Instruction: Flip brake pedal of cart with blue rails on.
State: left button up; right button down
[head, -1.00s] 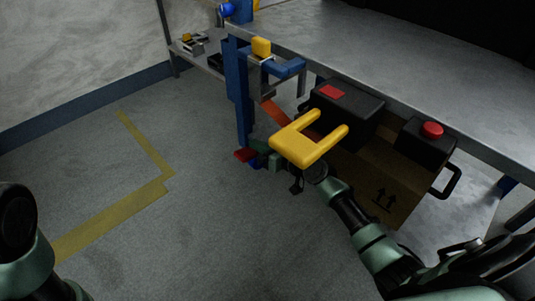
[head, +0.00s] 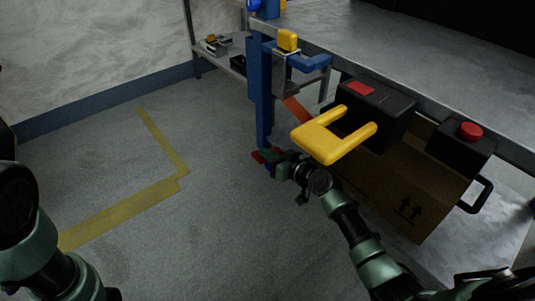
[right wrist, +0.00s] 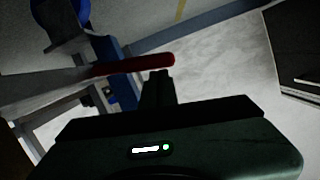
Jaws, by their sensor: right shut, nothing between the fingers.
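The cart's blue rail post (head: 260,95) stands at the upper middle of the head view, under the metal tabletop. A red pedal (head: 258,157) shows low by the foot of the post, partly hidden by my right gripper (head: 278,166). In the right wrist view the red pedal (right wrist: 135,65) is a rounded bar, just beyond and slightly left of my right gripper's fingertips (right wrist: 159,82). The right gripper is shut and empty, very close to the pedal; I cannot tell whether they touch. My left gripper is not in view.
A yellow U-shaped bracket (head: 325,140) is above my right forearm. The grey table (head: 420,55) overhangs. The floor left is clear, with yellow tape (head: 120,212).

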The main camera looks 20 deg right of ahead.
jog(key=shift+s+a+f+n, duration=0.1)
jog(key=shift+a+f+n, duration=0.05)
jog(key=shift+f+n, duration=0.15)
jog(key=shift+s+a+f+n+h+b, duration=0.1)
jog(key=shift+a+f+n+h+b, duration=0.15)
jog(key=shift+f+n, duration=0.15)
jog(key=shift+a+f+n+h+b, duration=0.15)
jog(key=shift+f+n+b, duration=0.1)
jog(key=shift+f+n, duration=0.15)
jog(key=shift+a+f+n+t+h, duration=0.15)
jog(key=shift+f+n+t+h, duration=0.25)
jog(key=shift+f+n, duration=0.7)
jog(key=shift+s, duration=0.1)
